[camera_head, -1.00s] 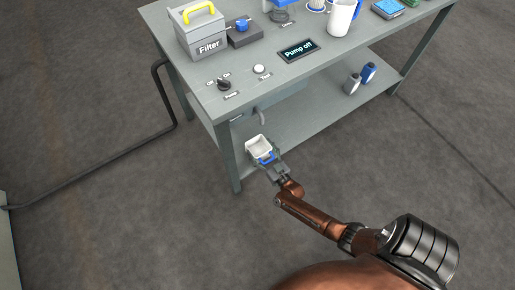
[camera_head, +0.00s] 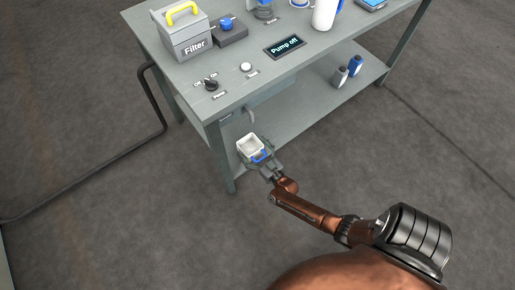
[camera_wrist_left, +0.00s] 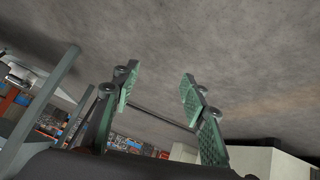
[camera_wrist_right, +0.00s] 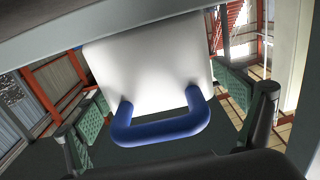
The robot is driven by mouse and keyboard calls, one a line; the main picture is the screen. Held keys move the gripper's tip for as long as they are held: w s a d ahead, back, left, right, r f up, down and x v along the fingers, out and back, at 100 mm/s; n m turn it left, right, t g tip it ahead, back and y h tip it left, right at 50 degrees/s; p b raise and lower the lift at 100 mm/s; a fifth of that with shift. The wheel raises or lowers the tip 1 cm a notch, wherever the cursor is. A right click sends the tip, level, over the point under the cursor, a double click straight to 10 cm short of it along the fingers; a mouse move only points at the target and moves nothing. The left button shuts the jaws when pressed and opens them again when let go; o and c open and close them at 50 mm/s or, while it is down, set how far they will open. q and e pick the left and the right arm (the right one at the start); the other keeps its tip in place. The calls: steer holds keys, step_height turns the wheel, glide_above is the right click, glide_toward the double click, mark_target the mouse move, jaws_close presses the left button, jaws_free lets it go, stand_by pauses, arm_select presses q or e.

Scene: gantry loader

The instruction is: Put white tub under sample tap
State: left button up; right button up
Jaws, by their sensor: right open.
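The white tub (camera_head: 246,149) with a blue handle stands upright on the lower shelf near its front left corner. The sample tap (camera_head: 251,114) is a small grey spout under the tabletop, just above and behind the tub in the head view. My right gripper (camera_head: 258,160) is open around the tub's handle side. In the right wrist view, the white tub (camera_wrist_right: 150,65) and its blue handle (camera_wrist_right: 160,128) lie between the spread fingers, with gaps visible beside them. My left gripper (camera_wrist_left: 160,92) is open and empty over the floor; it is outside the head view.
On the tabletop are a Filter box (camera_head: 187,40) with a yellow handle, a pump knob (camera_head: 211,86), a white button (camera_head: 246,67) and a "Pump off" display (camera_head: 285,46). A front table leg (camera_head: 226,165) is close left of the tub.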

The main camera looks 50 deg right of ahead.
steer(key=v, duration=0.1)
steer(key=p+v, duration=0.1)
steer(key=v, duration=0.1)
steer(key=p+v, duration=0.1)
steer(key=v, duration=0.1)
steer(key=shift+s+a+r, duration=0.1)
steer(key=shift+s+r, duration=0.05)
steer(key=shift+r, duration=0.25)
steer(key=p, duration=0.3)
glide_toward(257, 152)
steer(key=shift+x, duration=0.75)
steer(key=s+a+f+n+g+y, duration=0.3)
steer(key=s+a+g+y, duration=0.35)
steer(key=s+a, duration=0.9)
arm_select(q)
step_height(257, 152, up, 7)
steer(key=s+g, duration=0.1)
steer(key=g, duration=0.2)
steer(key=shift+d, duration=0.45)
arm_select(e)
steer(key=s+a+r+g, duration=0.2)
steer(key=s+r+g, duration=0.1)
steer(key=s, duration=0.5)
steer(key=s+a+r+g, duration=0.3)
steer(key=s+r, duration=0.1)
steer(key=s, duration=0.4)
steer(key=shift+s+r, duration=0.25)
steer(key=shift+s, duration=0.1)
